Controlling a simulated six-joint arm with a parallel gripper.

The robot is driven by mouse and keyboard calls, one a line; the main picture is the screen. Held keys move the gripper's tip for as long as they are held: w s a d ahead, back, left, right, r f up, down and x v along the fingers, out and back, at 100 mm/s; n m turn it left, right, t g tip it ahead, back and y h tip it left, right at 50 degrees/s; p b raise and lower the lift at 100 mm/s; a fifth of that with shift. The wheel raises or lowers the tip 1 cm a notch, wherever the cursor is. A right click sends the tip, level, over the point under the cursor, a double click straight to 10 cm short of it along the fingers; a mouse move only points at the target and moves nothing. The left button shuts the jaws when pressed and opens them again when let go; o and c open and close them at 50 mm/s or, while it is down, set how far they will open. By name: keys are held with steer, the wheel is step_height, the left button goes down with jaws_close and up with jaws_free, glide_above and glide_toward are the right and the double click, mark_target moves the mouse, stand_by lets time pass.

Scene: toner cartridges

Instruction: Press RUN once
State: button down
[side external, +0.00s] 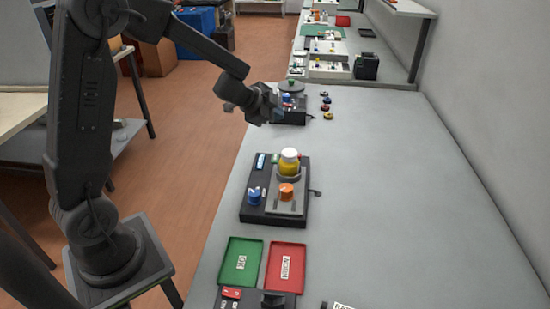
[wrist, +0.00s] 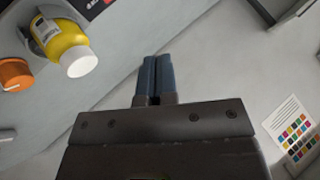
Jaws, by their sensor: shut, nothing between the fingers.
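A black machine (side external: 254,214) with a small blue display (side external: 260,161) and a small green patch (side external: 274,159) stands on the grey table. I cannot read a RUN label on it, so I cannot tell which part is RUN. A yellow bottle with a white cap (side external: 289,160) stands on it, with an orange cap (side external: 286,191) and a blue part (side external: 254,197) nearer the front. In the wrist view the bottle (wrist: 67,40) is at upper left. My gripper (side external: 277,117) is shut and empty, above the table beyond the machine; its blue fingers (wrist: 150,78) touch each other.
Green (side external: 241,262) and red (side external: 286,267) trays lie in front of the machine. Another dark device (side external: 290,116) and several small round parts (side external: 325,103) stand farther back. A colour chart (wrist: 295,130) lies at right in the wrist view. The table's right side is clear.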

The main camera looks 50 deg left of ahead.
mark_target(275, 159)
steer(key=f, duration=0.2)
steer(key=f+m+g, duration=0.1)
steer(key=shift+w+a+h, duration=0.1)
steer(key=shift+a+h, duration=0.2)
steer(key=shift+h, duration=0.1)
steer(key=shift+f, duration=0.15)
steer(key=shift+f, duration=4.3)
steer(key=shift+f, duration=0.15)
steer(key=shift+f, duration=0.25)
